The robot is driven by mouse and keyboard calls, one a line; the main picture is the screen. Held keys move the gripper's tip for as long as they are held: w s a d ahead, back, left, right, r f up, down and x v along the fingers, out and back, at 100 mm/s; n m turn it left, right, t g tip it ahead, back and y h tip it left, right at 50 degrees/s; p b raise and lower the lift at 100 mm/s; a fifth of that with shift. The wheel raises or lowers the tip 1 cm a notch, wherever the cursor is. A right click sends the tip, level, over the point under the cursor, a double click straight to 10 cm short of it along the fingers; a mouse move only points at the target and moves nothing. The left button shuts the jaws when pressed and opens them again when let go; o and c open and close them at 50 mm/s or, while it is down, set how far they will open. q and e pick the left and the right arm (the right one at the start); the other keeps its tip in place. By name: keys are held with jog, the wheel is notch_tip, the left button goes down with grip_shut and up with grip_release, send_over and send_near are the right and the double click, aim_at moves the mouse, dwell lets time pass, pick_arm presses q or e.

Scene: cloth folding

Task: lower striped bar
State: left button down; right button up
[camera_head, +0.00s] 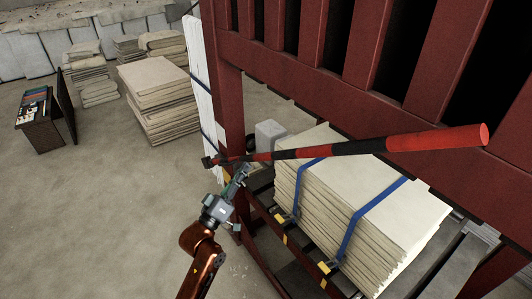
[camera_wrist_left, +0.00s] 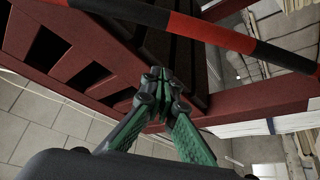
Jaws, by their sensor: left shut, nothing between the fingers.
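The red and black striped bar (camera_head: 345,148) runs across the head view in front of the red frame. Its broad red end is at the right, and its thin end is at the left near a dark bracket (camera_head: 209,162). My left gripper (camera_head: 243,170) is close to the bar's left part. In the left wrist view my left gripper's green fingers (camera_wrist_left: 158,76) are shut and empty. The striped bar (camera_wrist_left: 215,37) passes beyond the fingertips there, not between them. Whether they touch it I cannot tell. My right gripper is not in view.
A stack of pale sheets (camera_head: 335,205) with blue straps lies on the rack below the bar. A red slatted frame (camera_head: 229,90) rises behind. More cloth stacks (camera_head: 158,95) and a dark case (camera_head: 45,118) stand at the left. The floor at the lower left is clear.

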pick_arm(q)
notch_tip(320, 180, up, 2)
notch_tip(320, 180, up, 3)
jog(key=p, duration=0.3)
send_over(267, 155)
jog(key=s+a, duration=0.2)
jog(key=d+f+p, duration=0.1)
jog(key=s+d+f, duration=0.1)
jog(key=shift+s+f+p, duration=0.1)
jog(key=shift+f+p, duration=0.25)
jog(key=shift+p, duration=0.05)
jog(key=shift+f, duration=0.15)
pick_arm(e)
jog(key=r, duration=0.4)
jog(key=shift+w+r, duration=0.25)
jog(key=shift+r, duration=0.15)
